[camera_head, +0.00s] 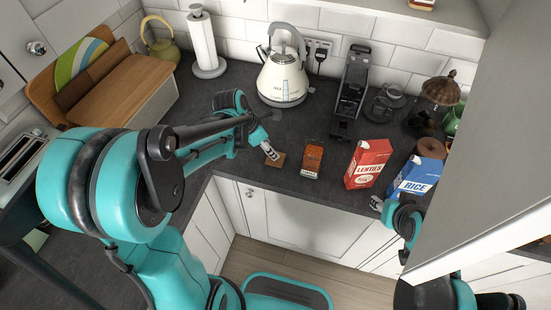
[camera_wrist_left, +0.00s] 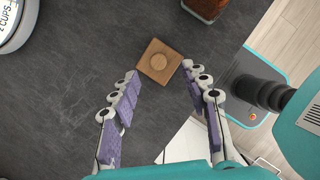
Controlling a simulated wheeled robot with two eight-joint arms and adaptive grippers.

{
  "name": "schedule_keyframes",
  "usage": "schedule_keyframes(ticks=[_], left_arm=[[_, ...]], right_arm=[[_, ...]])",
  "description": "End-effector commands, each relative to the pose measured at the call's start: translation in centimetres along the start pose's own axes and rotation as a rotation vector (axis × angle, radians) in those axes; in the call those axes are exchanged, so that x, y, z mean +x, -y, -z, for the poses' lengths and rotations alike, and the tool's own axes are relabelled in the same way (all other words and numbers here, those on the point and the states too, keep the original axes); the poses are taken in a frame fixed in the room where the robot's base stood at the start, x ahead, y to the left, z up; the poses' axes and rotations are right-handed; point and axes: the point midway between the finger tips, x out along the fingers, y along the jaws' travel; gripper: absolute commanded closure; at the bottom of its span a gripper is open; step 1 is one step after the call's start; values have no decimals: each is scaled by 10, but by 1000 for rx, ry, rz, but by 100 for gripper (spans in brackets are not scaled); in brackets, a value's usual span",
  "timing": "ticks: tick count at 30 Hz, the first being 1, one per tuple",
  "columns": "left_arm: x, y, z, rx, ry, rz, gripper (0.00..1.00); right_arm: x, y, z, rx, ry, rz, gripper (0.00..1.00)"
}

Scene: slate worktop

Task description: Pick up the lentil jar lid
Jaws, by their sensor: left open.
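The lentil jar lid (camera_head: 278,161) is a small square wooden piece with a round knob or disc in its middle. It lies flat on the dark worktop near the front edge, left of the jar, and shows in the left wrist view (camera_wrist_left: 160,61). My left gripper (camera_head: 270,151) is at the lid, open and empty. In the left wrist view its fingertips (camera_wrist_left: 160,78) are either side of the lid's near corner, apart from it. The lentil jar (camera_head: 312,160), with orange-brown contents, stands to the right; part shows in the wrist view (camera_wrist_left: 206,8). My right gripper (camera_head: 376,204) is small and partly hidden.
A red lentils box (camera_head: 368,163) and a blue rice box (camera_head: 416,177) stand right of the jar. A cream kettle (camera_head: 283,78) and a black coffee machine (camera_head: 350,90) stand behind. The worktop between lid and kettle is clear.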

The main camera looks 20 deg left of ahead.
Motion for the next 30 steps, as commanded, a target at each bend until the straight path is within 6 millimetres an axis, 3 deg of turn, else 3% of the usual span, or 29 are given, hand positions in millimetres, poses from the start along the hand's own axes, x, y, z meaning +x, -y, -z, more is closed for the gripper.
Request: schedule_keyframes(ticks=[12, 19, 24, 30], left_arm=[[54, -3, 0, 3, -1, -1, 54], [54, -3, 0, 3, -1, -1, 54], [54, -3, 0, 3, 0, -1, 99], [54, -3, 0, 3, 0, -1, 100]], right_arm=[[18, 0, -13, 0, 0, 0, 59], [17, 0, -12, 0, 0, 0, 59], [17, 0, -12, 0, 0, 0, 59], [17, 0, -12, 0, 0, 0, 59]])
